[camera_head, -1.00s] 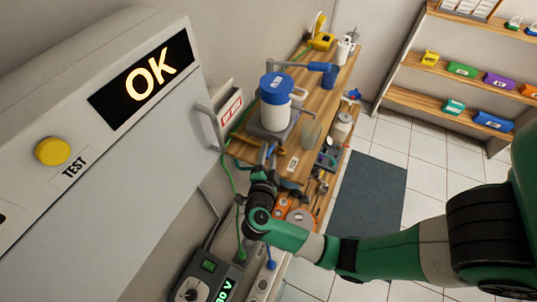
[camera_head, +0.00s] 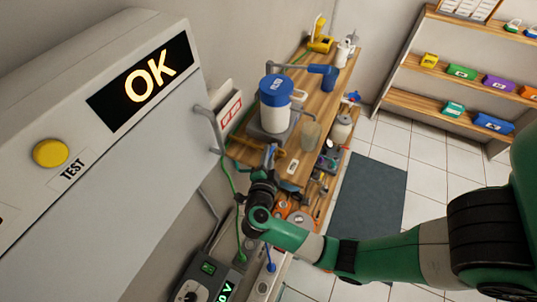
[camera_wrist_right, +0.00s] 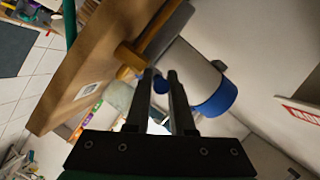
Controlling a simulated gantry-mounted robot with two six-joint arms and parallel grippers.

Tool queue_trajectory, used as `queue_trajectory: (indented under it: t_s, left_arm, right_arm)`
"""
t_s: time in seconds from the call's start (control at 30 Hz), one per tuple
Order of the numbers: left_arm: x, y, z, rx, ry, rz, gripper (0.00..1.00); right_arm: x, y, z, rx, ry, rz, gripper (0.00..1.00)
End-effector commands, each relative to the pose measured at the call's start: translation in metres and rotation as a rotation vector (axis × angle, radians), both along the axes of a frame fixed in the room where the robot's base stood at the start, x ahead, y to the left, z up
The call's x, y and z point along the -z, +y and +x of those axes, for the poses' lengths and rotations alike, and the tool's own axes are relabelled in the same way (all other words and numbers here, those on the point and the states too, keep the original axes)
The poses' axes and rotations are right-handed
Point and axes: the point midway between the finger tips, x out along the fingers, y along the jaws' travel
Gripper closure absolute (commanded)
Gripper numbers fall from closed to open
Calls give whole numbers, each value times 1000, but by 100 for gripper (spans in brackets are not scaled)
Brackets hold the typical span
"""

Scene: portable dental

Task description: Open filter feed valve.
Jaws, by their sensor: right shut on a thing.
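The white filter housing with a blue lid (camera_head: 276,90) stands on the wooden bench, and it also shows in the right wrist view (camera_wrist_right: 215,100). A brass-coloured pipe fitting (camera_wrist_right: 130,57) sits beside its base. A small blue part (camera_wrist_right: 160,84), which looks like the valve handle, shows between the fingertips. My right gripper (camera_wrist_right: 166,80) is shut on this blue part, its two fingers a small gap apart. In the head view my right gripper (camera_head: 270,154) reaches the bench edge just below the housing. The fingers hide most of the valve, so its exact angle cannot be told. My left gripper is not in view.
A grey cabinet with a lit OK display (camera_head: 145,77) and yellow TEST button (camera_head: 51,153) fills the left. A clear jar (camera_head: 310,134) stands close to the housing. Tools clutter the bench's lower end. A dark mat (camera_head: 368,197) lies on open floor.

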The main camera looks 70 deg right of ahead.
Motion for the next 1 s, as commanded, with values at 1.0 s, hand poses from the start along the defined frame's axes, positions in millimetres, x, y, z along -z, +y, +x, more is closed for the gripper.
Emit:
queue_trajectory:
  t_s: [1.0]
  left_arm:
    - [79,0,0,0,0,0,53]
  right_arm:
    - [2,-9,26,594,-4,-6,100]
